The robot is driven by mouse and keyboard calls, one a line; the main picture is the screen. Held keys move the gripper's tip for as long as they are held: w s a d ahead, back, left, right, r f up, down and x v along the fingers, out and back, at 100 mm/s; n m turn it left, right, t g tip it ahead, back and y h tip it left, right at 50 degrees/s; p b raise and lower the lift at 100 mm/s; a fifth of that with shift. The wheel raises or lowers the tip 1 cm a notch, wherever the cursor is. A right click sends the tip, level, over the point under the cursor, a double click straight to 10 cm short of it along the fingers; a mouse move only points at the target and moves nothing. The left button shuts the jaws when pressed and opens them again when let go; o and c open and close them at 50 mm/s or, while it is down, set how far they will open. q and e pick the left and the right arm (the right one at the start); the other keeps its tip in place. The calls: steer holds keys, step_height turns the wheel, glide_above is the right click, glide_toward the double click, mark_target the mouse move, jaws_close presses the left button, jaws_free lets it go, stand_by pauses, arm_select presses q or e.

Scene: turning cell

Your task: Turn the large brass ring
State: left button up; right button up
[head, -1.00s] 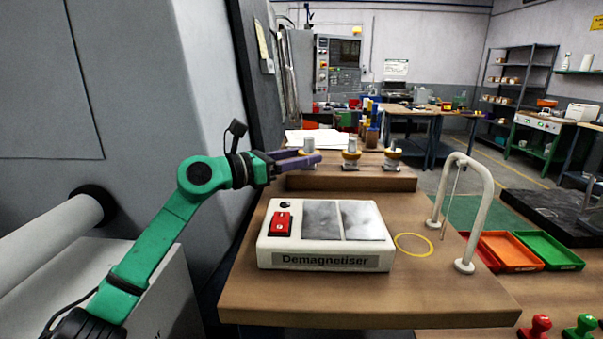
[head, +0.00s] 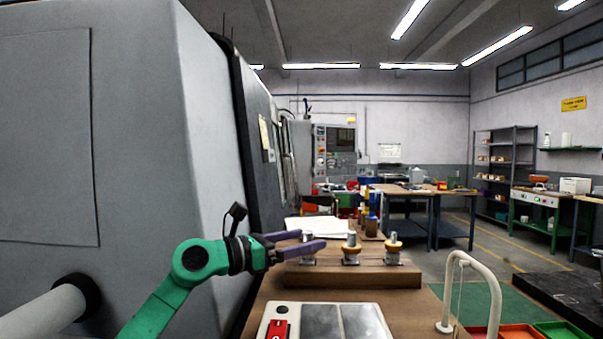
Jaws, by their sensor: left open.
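Three upright fittings with grey tops stand in a row on a raised wooden block (head: 350,277). The middle fitting bears a brass-yellow ring (head: 351,248), and the right one bears another brass-yellow ring (head: 393,247). I cannot tell for certain which ring is the large one. My left gripper (head: 311,240) is open at the left fitting (head: 308,260), its purple fingers pointing right. The near finger crosses in front of that fitting and hides its middle, so any ring there is covered. I cannot tell whether the fingers touch it. My right gripper is out of view.
A demagnetiser box (head: 345,322) with a red switch lies nearer on the bench. A white hoop (head: 491,285) stands at the right. A large grey machine (head: 125,150) closes off the left side. White paper (head: 318,229) lies behind the fittings.

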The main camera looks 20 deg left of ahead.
arm_select(q)
step_height(320, 180, up, 18)
steer(key=p, duration=0.1)
steer(key=shift+f, duration=0.25)
